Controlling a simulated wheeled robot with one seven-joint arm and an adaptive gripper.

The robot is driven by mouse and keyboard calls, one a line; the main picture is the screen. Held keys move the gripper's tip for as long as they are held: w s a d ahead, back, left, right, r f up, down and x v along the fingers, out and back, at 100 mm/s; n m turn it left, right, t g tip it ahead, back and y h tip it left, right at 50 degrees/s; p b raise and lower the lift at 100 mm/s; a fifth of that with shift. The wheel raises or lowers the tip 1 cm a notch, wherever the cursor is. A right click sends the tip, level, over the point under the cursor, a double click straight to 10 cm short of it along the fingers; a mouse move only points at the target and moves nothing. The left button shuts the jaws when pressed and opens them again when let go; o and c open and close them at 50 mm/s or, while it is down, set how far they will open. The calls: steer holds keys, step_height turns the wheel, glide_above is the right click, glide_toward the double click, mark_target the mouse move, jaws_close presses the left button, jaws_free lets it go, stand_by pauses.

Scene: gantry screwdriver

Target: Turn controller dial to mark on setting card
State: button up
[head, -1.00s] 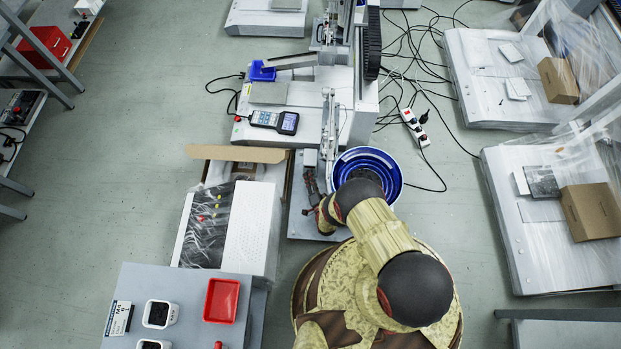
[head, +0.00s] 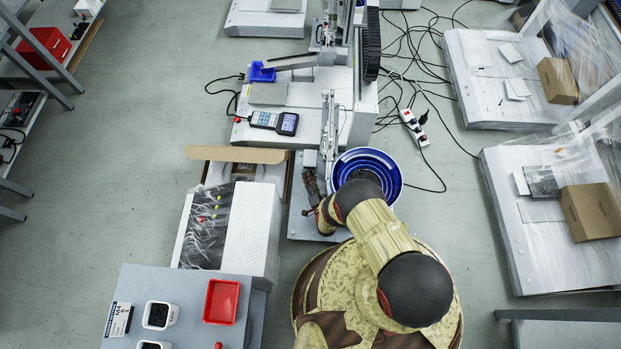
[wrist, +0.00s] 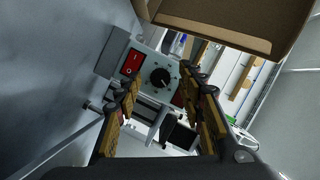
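The black round controller dial (wrist: 160,78) with a pale pointer line sits on the light grey controller face (wrist: 147,66), beside a red rocker switch (wrist: 132,62). In the wrist view my gripper (wrist: 162,84) is open, its two fingers left and right of the dial. The dial shows between the fingertips; I cannot tell if they touch it. In the head view my gripper (head: 312,186) is small and dark beside the blue bowl, and the dial cannot be made out. A white printed card (head: 118,318) lies on the grey table at lower left; its mark is too small to read.
The blue bowl feeder (head: 345,160) stands right of my gripper. A cardboard flap (head: 235,154) is at its left and also overhangs the top of the wrist view (wrist: 225,25). A handheld meter (head: 275,122) lies on the machine base behind. Cables cross the floor at right.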

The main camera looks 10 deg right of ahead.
steer(key=shift+r, duration=0.1)
step_height(320, 180, up, 10)
stand_by(0.8)
